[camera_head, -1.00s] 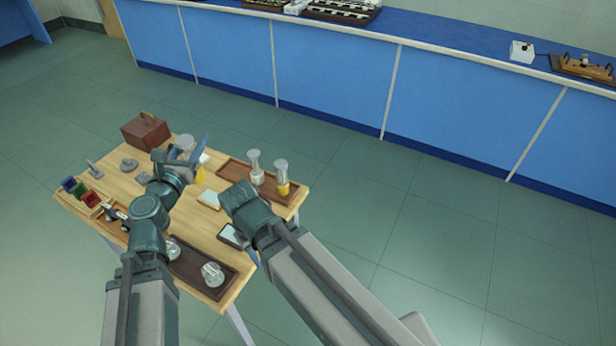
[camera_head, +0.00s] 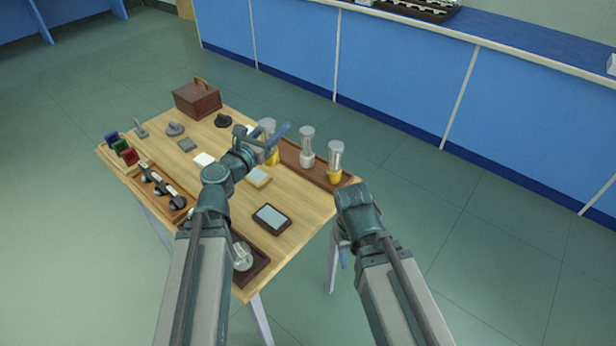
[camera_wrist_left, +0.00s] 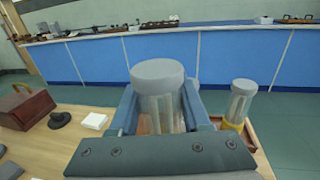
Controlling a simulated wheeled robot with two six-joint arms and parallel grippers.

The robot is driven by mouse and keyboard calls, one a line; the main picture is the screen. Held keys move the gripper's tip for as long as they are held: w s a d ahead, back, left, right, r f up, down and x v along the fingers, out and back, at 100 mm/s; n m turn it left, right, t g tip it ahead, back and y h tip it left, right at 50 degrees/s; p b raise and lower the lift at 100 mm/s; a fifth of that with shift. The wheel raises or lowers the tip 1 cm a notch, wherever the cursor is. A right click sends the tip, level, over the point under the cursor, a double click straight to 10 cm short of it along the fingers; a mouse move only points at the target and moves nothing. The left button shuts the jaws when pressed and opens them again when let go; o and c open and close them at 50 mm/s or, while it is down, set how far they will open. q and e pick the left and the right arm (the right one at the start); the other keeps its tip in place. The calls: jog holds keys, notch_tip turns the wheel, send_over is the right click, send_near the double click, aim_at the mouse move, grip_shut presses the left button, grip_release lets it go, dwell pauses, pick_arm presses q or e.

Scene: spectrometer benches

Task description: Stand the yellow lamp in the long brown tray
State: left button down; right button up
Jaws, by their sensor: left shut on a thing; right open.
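My left gripper (camera_head: 271,143) is shut on a yellow-based lamp (camera_head: 272,157) with a clear body and grey cap. The lamp is upright between the fingers in the left wrist view (camera_wrist_left: 158,90), its base hidden there. It is at the left end of the long brown tray (camera_head: 290,150); I cannot tell whether it touches the tray. A white-based lamp (camera_head: 307,148) and another yellow-based lamp (camera_head: 335,162) stand in this tray. The latter also shows at the right of the left wrist view (camera_wrist_left: 239,103). My right gripper (camera_head: 344,248) is open beyond the table's right edge, fingers mostly hidden.
A brown box (camera_head: 196,100) stands at the table's back left. A dark tray (camera_head: 262,275) with a clear glass piece is at the front, partly behind my left arm. A black-framed pad (camera_head: 271,218) and a wooden rack (camera_head: 178,214) lie nearby. The blue bench is behind.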

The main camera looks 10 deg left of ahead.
pick_arm(q)
jog(key=a+f+b, duration=0.2)
jog(key=a+f, duration=0.1)
jog(key=a, duration=0.2)
jog(key=f+x, duration=0.1)
jog(key=x, duration=1.3)
jog(key=shift+w+a+f+y+b, duration=0.2)
jog(key=shift+y+b, duration=0.1)
jog(key=shift+b, duration=0.15)
pick_arm(e)
notch_tip(320, 180, down, 4)
jog(key=shift+f, duration=0.15)
pick_arm(q)
jog(key=shift+w+d, duration=0.1)
jog(key=f+b, duration=0.1)
jog(key=b, duration=0.1)
jog(key=w+f+b, duration=0.1)
jog(key=f, duration=0.1)
jog(key=shift+d+f+b, duration=0.15)
jog(key=shift+f+b, duration=0.1)
jog(key=shift+b, duration=0.1)
pick_arm(e)
notch_tip(320, 180, down, 4)
jog(key=shift+r, duration=0.15)
pick_arm(q)
jog(key=shift+f, duration=0.1)
jog(key=shift+f, duration=0.15)
jog(key=shift+c, duration=1.8)
grip_release()
